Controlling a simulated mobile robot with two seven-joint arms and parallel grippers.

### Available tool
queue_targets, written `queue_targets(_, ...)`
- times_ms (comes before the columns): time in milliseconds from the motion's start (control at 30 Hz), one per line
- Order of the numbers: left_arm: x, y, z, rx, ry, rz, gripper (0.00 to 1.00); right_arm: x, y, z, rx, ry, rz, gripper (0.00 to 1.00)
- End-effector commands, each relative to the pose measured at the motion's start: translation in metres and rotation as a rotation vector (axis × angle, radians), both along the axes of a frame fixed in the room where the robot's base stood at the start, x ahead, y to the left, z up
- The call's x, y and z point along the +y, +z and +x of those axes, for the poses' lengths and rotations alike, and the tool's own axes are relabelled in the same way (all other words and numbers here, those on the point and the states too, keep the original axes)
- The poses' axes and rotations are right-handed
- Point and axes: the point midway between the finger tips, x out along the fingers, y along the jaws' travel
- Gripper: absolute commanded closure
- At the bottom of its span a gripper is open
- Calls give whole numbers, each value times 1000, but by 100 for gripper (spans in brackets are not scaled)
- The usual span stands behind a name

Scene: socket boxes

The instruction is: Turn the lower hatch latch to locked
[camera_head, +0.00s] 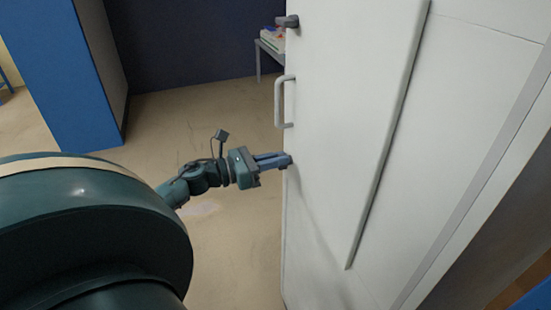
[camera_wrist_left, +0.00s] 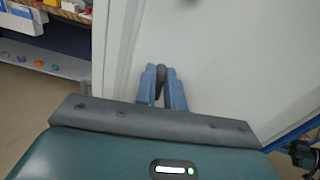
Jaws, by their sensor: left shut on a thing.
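The white hatch door (camera_head: 345,110) fills the right of the head view, and its face also shows in the left wrist view (camera_wrist_left: 225,60). The upper latch (camera_head: 288,21) is a dark grey lever near the door's left edge. The lower latch (camera_wrist_left: 161,74) is a dark lever between my left gripper's blue fingers in the left wrist view; the fingers mostly hide it in the head view. My left gripper (camera_head: 283,161) is shut on the lower latch at the door's left edge. Which way the latch is turned is hard to tell. My right gripper is out of view.
A grey bar handle (camera_head: 279,102) stands out from the door between the two latches. A blue cabinet (camera_head: 65,70) stands at the back left. A shelf with small coloured items (camera_wrist_left: 40,62) is at the upper left of the wrist view. Open floor (camera_head: 235,215) lies left of the door.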

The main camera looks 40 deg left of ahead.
Motion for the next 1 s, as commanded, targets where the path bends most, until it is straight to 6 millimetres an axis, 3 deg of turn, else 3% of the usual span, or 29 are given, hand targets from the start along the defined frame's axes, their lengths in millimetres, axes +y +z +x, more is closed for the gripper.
queue_targets(1000, 8, -4, 4, 432, 1, -829, 100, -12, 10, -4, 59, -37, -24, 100)
